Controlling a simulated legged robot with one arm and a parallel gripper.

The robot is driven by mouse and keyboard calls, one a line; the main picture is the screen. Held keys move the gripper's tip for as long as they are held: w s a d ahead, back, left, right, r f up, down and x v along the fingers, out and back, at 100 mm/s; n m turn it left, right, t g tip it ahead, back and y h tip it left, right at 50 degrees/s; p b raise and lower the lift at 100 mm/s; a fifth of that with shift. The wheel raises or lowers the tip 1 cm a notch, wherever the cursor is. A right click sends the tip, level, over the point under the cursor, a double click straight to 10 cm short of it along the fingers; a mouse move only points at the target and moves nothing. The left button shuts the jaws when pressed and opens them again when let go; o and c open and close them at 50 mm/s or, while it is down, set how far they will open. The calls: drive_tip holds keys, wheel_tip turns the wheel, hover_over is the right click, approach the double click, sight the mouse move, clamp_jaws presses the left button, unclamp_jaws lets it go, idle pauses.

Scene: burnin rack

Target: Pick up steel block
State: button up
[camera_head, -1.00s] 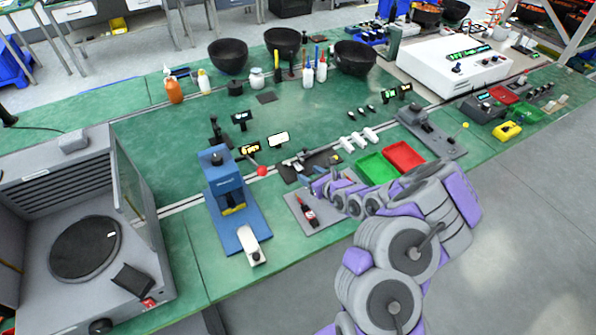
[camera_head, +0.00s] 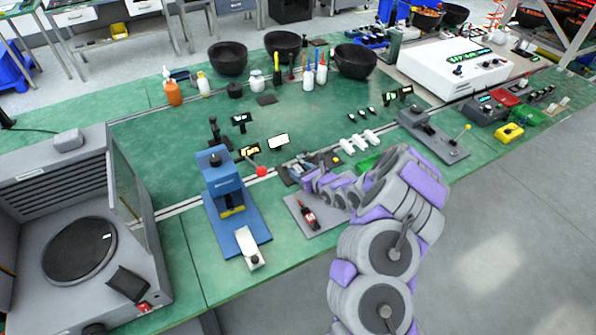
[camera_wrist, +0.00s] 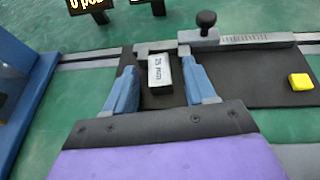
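The steel block (camera_wrist: 160,71) is a small pale grey block with dark lettering on its face. In the wrist view it lies on a dark mat, between the two blue-grey fingers of my gripper (camera_wrist: 159,68). The fingers are apart, with a narrow gap on each side of the block. In the head view my gripper (camera_head: 304,181) is low over the bench, near the dark mat. I cannot make out the block clearly there.
A caliper-like tool (camera_wrist: 235,40) with a black knob lies just beyond the block. A yellow block (camera_wrist: 300,81) is at right on the mat. A blue press (camera_head: 222,180) stands left of my gripper.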

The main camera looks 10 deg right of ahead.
clamp_jaws()
idle(0.5)
